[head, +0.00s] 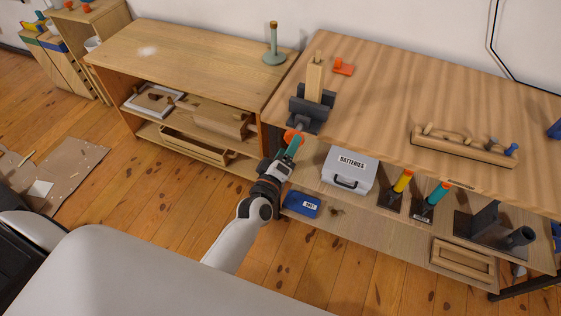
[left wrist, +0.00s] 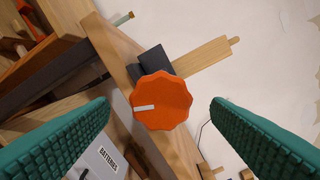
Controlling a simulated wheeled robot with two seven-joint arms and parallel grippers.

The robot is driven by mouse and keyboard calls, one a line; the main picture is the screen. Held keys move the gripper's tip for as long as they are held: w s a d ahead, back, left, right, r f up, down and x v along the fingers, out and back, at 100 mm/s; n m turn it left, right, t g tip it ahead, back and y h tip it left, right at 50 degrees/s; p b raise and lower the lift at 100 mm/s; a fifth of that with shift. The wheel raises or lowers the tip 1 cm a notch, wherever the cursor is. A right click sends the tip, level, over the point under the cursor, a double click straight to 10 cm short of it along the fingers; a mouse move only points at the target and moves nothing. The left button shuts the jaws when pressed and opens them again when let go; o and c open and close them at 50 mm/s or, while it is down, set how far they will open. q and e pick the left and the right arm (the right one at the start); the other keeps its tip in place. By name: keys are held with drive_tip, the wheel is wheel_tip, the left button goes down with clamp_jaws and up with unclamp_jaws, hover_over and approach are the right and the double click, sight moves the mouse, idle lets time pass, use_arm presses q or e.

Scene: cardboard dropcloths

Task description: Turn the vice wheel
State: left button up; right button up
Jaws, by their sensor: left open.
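The orange vice wheel (left wrist: 163,101) has a scalloped rim and a white mark pointing left in the left wrist view. In the head view the wheel (head: 291,136) sits at the front of the dark vice (head: 309,112) on the workbench edge. A wooden piece (head: 314,80) stands upright in the vice. My left gripper (head: 292,150) is at the wheel in the head view. In the left wrist view its green fingers (left wrist: 160,125) are open, one on each side of the wheel, with clear gaps. My right gripper is not in view.
Below the bench top (head: 400,90), a shelf holds a grey batteries case (head: 348,171), a blue box (head: 302,204) and coloured-handled tools (head: 430,202). A wooden tool rack (head: 462,147) is on the bench top. A lower cabinet (head: 190,55) stands to the left.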

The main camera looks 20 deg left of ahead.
use_arm(q)
drive_tip(key=s, duration=0.5)
drive_tip(key=shift+s, duration=0.1)
idle(0.3)
drive_tip(key=s+f+m+g, duration=0.3)
drive_tip(key=s+f, duration=0.2)
drive_tip(key=f, duration=0.5)
drive_tip(key=s+f+m+g+h, duration=0.1)
drive_tip(key=s+f+m+g, duration=0.2)
drive_tip(key=f, duration=0.7)
drive_tip(key=s+f+m+g, duration=0.25)
drive_tip(key=s+f, duration=0.35)
drive_tip(key=f, duration=0.4)
drive_tip(key=s+a+f+m+g, duration=0.2)
drive_tip(key=s+f, duration=0.2)
drive_tip(key=s, duration=0.4)
drive_tip(key=s+a+f+m+g+y, duration=0.1)
drive_tip(key=s+a+f+m+g, duration=0.1)
drive_tip(key=s+f, duration=0.3)
drive_tip(key=s+a+f+m+g, duration=0.2)
drive_tip(key=s+f+g, duration=0.2)
drive_tip(key=s, duration=0.9)
drive_tip(key=shift+s+f+y, duration=0.2)
drive_tip(key=shift+f+y, duration=0.1)
drive_tip(key=shift+f, duration=0.2)
drive_tip(key=shift+g, duration=0.25)
